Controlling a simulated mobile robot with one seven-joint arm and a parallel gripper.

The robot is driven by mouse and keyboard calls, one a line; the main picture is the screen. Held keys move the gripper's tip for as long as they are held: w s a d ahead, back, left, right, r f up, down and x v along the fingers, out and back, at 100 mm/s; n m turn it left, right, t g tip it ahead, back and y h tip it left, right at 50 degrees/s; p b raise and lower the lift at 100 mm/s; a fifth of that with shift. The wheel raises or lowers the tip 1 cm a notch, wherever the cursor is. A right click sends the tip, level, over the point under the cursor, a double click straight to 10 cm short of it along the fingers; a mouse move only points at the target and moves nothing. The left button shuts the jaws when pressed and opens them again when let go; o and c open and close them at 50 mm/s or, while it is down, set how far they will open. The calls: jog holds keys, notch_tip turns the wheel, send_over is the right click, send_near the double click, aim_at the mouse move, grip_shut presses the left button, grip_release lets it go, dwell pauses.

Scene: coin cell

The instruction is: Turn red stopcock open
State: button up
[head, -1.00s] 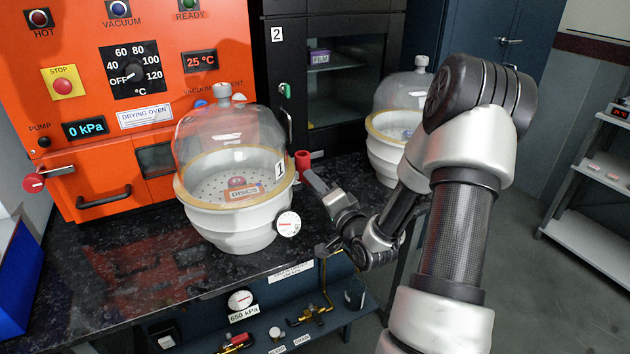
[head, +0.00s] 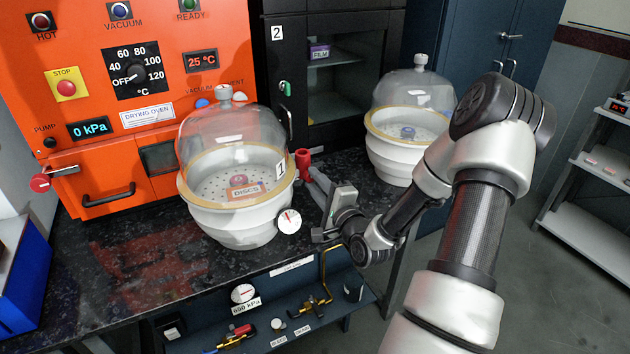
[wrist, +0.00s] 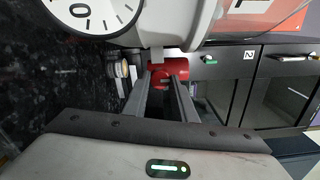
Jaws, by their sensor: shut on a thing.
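The red stopcock (head: 303,163) sits at the right side of the white desiccator (head: 225,222) marked 1, which has a clear dome and a DISCS label inside. The stopcock also shows in the wrist view (wrist: 167,72), between the fingertips. My gripper (head: 310,172) reaches it from the lower right and is shut on it. In the wrist view both fingers of my gripper (wrist: 166,85) run up to the red part. The fingers partly hide the stopcock.
A round gauge (head: 289,220) is on the desiccator's front right, close to my gripper. A second desiccator (head: 390,160) stands to the right behind my arm. The orange drying oven (head: 100,100) is behind at left. The front left of the black bench (head: 110,250) is clear.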

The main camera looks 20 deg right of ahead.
dwell(0.4)
jog(key=o, duration=1)
jog(key=shift+o, duration=0.2)
jog(key=s+p, duration=0.3)
jog(key=s, duration=1.4)
jog(key=shift+s+d+p, duration=0.2)
jog(key=shift+d+p, duration=0.1)
